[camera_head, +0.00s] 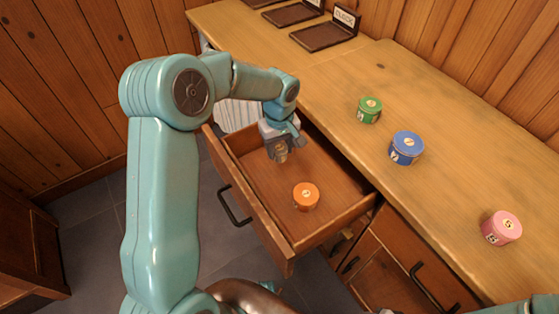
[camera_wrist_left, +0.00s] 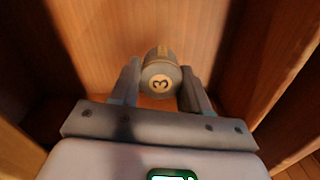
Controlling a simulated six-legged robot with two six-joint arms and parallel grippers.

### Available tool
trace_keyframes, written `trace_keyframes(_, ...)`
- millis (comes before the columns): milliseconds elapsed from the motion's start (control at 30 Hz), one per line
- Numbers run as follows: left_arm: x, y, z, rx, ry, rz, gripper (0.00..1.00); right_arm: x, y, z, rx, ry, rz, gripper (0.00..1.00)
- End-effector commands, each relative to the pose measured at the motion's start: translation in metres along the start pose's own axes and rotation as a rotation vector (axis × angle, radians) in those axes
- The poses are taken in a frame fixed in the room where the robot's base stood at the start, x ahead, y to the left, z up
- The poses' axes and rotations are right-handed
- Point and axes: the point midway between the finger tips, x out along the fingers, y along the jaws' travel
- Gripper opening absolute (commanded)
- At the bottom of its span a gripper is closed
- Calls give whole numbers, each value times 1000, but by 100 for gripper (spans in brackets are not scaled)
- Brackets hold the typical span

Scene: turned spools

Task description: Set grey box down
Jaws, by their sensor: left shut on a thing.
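My left gripper (camera_head: 282,146) is inside the open wooden drawer, towards its back left corner. It is shut on the grey box (camera_wrist_left: 161,76), a small round box with a round label marked 3 on its lid. In the left wrist view the box sits between the two fingers (camera_wrist_left: 158,90). In the head view only a small part of the grey box (camera_head: 282,156) shows below the gripper. I cannot tell whether its base touches the drawer floor.
An orange round box (camera_head: 306,198) stands in the drawer (camera_head: 335,180), apart from the gripper. Green (camera_head: 369,111), blue (camera_head: 406,149) and pink (camera_head: 501,229) round boxes stand on the worktop (camera_head: 440,190). Dark trays (camera_head: 324,36) lie at the far end. The drawer walls stand close around the gripper.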

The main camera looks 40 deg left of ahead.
Motion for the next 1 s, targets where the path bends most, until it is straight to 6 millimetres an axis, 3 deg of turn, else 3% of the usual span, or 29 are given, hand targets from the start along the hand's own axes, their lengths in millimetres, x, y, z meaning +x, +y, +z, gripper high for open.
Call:
trace_keyframes(233,23,-2,-2,-3,-1,-2,17,3,1,0,0,0,0,43)
trace_keyframes(433,55,-2,-2,-3,-2,-2,17,7,2,0,0,0,0,43)
trace_keyframes(833,61,-2,-2,-3,1,0,17,12,4,0,0,0,0,43)
trace_keyframes(867,59,-2,-2,-3,1,0,56,10,4,0,0,0,0,43)
trace_keyframes(900,59,-2,-2,-3,1,0,69,10,4,0,0,0,0,43)
trace_keyframes(1000,59,-2,-2,-3,1,0,72,10,4,0,0,0,0,43)
